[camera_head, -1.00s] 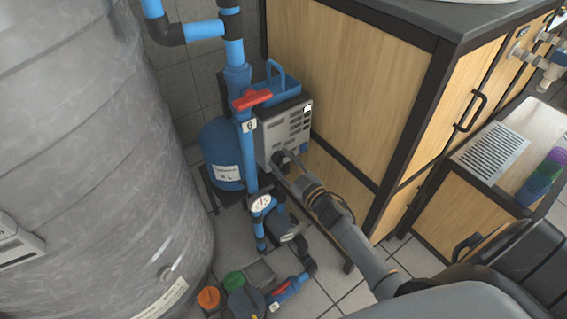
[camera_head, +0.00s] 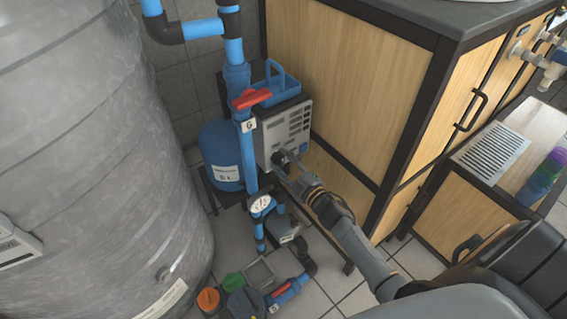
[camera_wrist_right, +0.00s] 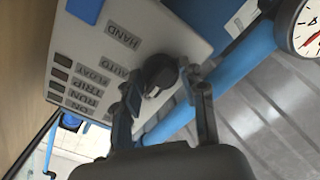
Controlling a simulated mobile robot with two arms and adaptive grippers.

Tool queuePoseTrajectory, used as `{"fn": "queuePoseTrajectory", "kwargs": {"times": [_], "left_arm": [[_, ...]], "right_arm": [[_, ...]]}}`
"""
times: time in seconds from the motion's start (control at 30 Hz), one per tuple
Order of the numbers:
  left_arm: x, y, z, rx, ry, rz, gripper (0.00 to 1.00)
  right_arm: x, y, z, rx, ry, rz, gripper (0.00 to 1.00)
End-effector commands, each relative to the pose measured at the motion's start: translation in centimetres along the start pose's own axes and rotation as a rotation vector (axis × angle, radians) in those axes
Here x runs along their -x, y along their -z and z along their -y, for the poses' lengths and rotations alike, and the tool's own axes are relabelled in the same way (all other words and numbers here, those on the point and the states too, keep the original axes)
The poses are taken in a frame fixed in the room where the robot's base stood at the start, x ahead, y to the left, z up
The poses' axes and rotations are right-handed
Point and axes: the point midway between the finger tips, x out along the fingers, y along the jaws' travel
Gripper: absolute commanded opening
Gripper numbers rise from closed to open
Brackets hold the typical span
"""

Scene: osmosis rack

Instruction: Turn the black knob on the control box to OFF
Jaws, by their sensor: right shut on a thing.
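The grey control box (camera_head: 290,130) stands behind the blue pipe, against the wooden cabinet. In the right wrist view its labelled face (camera_wrist_right: 95,50) shows HAND, AUTO, FLOAT, TRIP, RUN and ON, partly cut off or covered. The black knob (camera_wrist_right: 159,72) sticks out of this face, with a light mark on it. My right gripper (camera_head: 283,160) is at the lower front of the box. In the right wrist view its two fingers (camera_wrist_right: 163,88) are on either side of the knob and closed on it. The OFF label cannot be made out. My left gripper is not in view.
A blue pipe (camera_head: 247,160) with a red valve handle (camera_head: 251,98) runs close beside the box. A gauge (camera_wrist_right: 308,30) is near the fingers. A large grey tank (camera_head: 90,150) fills the left. The wooden cabinet (camera_head: 350,90) stands right.

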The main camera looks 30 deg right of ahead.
Motion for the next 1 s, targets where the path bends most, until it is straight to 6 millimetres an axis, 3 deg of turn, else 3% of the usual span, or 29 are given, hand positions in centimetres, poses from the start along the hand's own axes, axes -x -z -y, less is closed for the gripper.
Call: {"fn": "queuePoseTrajectory", "kwargs": {"times": [0.27,0.3,0.4,0.77,1.0], "left_arm": [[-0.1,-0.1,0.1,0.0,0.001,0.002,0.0],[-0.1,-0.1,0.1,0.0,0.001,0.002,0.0],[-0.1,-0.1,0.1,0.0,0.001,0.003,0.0],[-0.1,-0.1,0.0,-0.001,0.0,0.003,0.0],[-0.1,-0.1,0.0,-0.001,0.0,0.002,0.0]], "right_arm": [[0.1,0.0,0.1,0.004,0.002,0.001,0.1],[0.1,0.0,0.1,0.004,0.002,0.0,0.49],[0.0,0.0,0.1,0.003,0.002,0.0,0.64],[0.5,-0.1,0.1,0.001,0.002,0.001,0.64],[4.6,-0.1,0.2,0.001,0.004,0.002,0.64]]}}
